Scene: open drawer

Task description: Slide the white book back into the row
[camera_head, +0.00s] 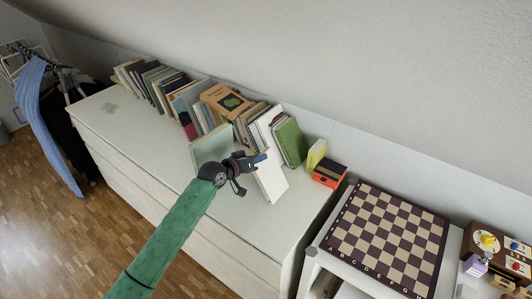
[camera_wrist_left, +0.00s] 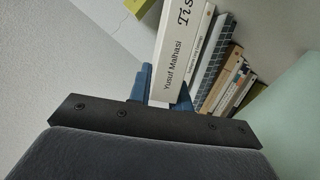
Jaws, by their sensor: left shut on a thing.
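The white book (camera_head: 271,181) juts out from the front of the book row on the white dresser. My left gripper (camera_head: 260,159) is at its spine edge and shut on it. In the left wrist view, the blue fingers (camera_wrist_left: 163,92) sit on either side of the white book's spine (camera_wrist_left: 177,52), which carries dark lettering. The row (camera_head: 208,105) runs along the wall behind, with several books leaning. A green book (camera_head: 292,142) stands just right of the white book. The white book's far end is partly hidden among its neighbours. My right gripper is not in view.
A pale green book (camera_head: 211,147) also sticks out, left of my gripper. The dresser top (camera_head: 130,122) is clear in front of the row at left. A yellow book (camera_head: 316,154), an orange box (camera_head: 329,174) and a chessboard (camera_head: 388,236) lie to the right.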

